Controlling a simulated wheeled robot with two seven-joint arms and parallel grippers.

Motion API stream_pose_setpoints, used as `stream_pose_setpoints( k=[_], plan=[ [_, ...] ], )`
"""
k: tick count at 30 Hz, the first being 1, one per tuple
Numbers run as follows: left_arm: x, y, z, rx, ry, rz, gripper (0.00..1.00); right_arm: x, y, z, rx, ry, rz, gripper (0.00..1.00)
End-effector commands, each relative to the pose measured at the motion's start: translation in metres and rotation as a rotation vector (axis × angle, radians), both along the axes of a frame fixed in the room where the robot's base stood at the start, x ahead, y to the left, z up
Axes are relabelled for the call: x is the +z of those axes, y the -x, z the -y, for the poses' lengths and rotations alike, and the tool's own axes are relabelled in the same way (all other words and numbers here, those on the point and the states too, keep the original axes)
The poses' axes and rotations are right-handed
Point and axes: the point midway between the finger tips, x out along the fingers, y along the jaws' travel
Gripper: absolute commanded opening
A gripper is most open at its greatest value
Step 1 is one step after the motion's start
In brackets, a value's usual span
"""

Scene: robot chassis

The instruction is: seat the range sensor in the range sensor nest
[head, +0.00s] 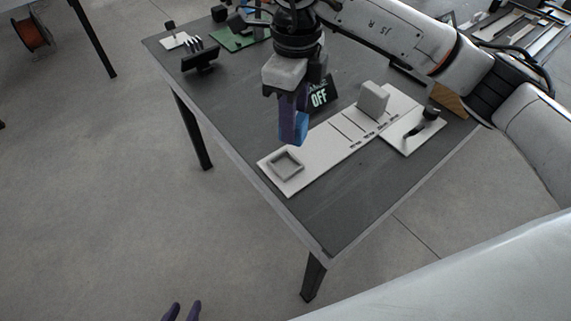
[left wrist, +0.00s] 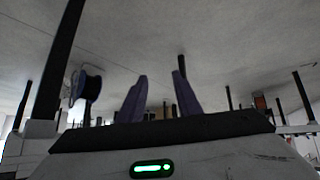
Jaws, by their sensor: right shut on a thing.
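My right gripper (head: 293,118) points down above the dark table, with its purple fingers shut on a blue block, apparently the range sensor (head: 301,130). The fingers hide part of the block. A square nest with a raised rim (head: 287,162) is at the near left end of a long pale plate (head: 318,152). The held block appears above and slightly right of this nest, apart from it. My left gripper (head: 182,310) shows only its fingertips at the bottom edge, away from the table. In the left wrist view its fingers (left wrist: 160,78) stand apart and empty.
A grey block (head: 373,98) stands farther along the plate. A small plate with a black lever (head: 415,130) is to its right. A sign reading OFF (head: 320,96) stands behind. A black device (head: 200,58) and a green board (head: 240,40) are farther back. The table's near corner is clear.

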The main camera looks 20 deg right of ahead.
Motion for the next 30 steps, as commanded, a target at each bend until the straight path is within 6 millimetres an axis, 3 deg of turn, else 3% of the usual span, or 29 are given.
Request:
stream_pose_setpoints(
  k=[3, 9, 19, 30],
  plan=[
    [0.004, -0.005, 0.000, 0.000, 0.000, 0.012, 0.31, 0.000, -0.005, -0.007, -0.237, -0.002, -0.002, 0.08],
    [0.007, -0.010, 0.000, 0.001, 0.001, 0.023, 0.31, -0.001, -0.009, -0.011, -0.461, 0.000, 0.000, 0.08],
    [0.009, -0.008, -0.002, 0.004, 0.000, 0.019, 0.31, -0.053, -0.009, -0.011, -0.496, 0.002, -0.003, 0.08],
    [0.005, -0.002, -0.003, 0.006, -0.002, 0.004, 0.31, -0.092, -0.009, -0.012, -0.495, 0.001, -0.002, 0.08]
  ],
)
